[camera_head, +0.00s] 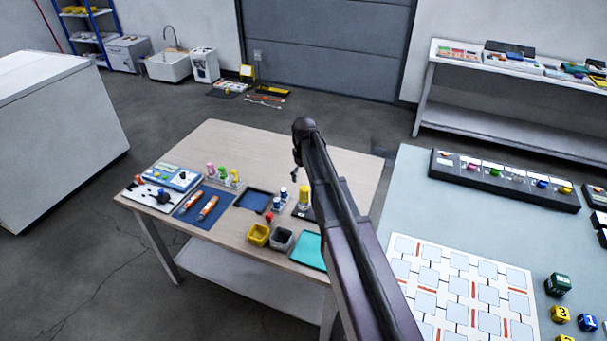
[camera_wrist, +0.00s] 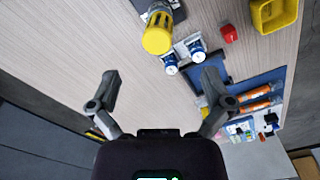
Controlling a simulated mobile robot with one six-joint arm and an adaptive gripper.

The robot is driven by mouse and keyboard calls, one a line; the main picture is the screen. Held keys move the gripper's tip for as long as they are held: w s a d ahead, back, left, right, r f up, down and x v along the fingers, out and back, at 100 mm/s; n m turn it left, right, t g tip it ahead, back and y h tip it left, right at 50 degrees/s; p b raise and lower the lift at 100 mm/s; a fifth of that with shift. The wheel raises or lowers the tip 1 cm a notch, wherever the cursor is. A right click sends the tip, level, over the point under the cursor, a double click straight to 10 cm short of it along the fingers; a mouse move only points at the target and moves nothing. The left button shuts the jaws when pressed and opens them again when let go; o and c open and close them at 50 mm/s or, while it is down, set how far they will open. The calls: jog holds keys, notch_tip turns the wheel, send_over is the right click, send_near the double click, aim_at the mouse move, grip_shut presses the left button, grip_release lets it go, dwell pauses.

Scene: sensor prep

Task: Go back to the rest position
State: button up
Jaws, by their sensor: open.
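My gripper (camera_wrist: 160,80) is open in the wrist view, its two fingers spread wide with nothing held between them. In the head view, my gripper (camera_head: 296,168) hangs above the wooden table (camera_head: 240,145), at the far end of my arm. The arm crosses the picture from the lower right and hides part of the table. A yellow-topped bottle (camera_head: 304,196) stands on the table near the gripper; it also shows in the wrist view (camera_wrist: 158,36). Small white bottles with blue caps (camera_wrist: 197,48) stand beside it.
A yellow bin (camera_head: 258,235), a dark bin (camera_head: 281,240) and a teal tray (camera_head: 311,252) sit at the table's front. A blue mat (camera_head: 190,217) with orange tools lies left. A pale table (camera_head: 405,190) with a patterned board (camera_head: 460,285) adjoins on the right.

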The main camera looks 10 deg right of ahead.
jog(key=s+m, duration=0.5)
jog(key=s, duration=2)
jog(key=shift+s, duration=0.15)
jog(key=shift+c, duration=1.4)
jog(key=w+n, duration=0.3)
jog(key=w, duration=0.5)
jog(key=w+d+r+n+t+y, duration=0.1)
jog(key=w+n, duration=0.3)
jog(key=w, duration=0.4)
jog(key=w+n+y+p, duration=0.1)
jog(key=w+n, duration=0.2)
jog(key=w, duration=0.5)
jog(key=shift+w+d+r+n, duration=0.25)
jog(key=shift+w+d+n, duration=0.05)
jog(key=shift+d+n, duration=0.1)
jog(key=shift+f, duration=0.15)
